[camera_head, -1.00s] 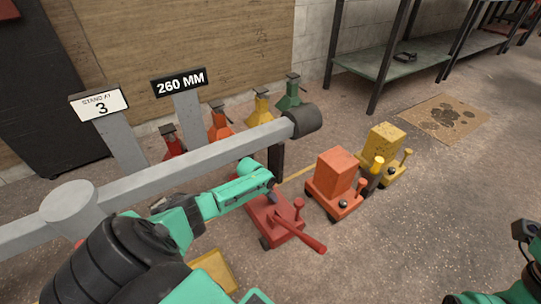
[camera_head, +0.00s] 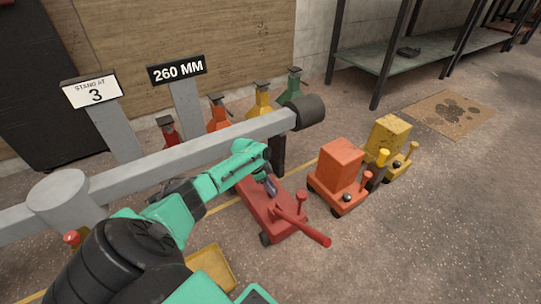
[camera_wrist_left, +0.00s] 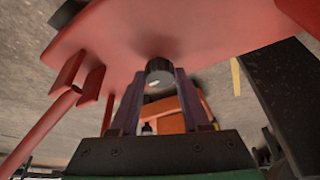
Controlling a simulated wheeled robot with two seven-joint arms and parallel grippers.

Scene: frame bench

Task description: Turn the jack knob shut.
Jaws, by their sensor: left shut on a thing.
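The red trolley jack (camera_head: 262,212) stands on the floor under the grey beam, its red handle (camera_head: 305,229) slanting toward the lower right. My left gripper (camera_head: 270,187) is at the jack's body. In the left wrist view, the dark round jack knob (camera_wrist_left: 159,68) sticks out of the red jack body (camera_wrist_left: 190,30). The left gripper's two fingers (camera_wrist_left: 160,88) are shut on the knob, one on each side. In the head view the knob is hidden by the gripper. My right gripper is out of view.
The grey beam (camera_head: 190,150) runs above the jack. Orange (camera_head: 338,175) and yellow (camera_head: 388,145) jacks stand to its right. Several coloured stands, including a green one (camera_head: 291,90), are behind the beam. A yellow tray (camera_head: 213,266) lies near the front.

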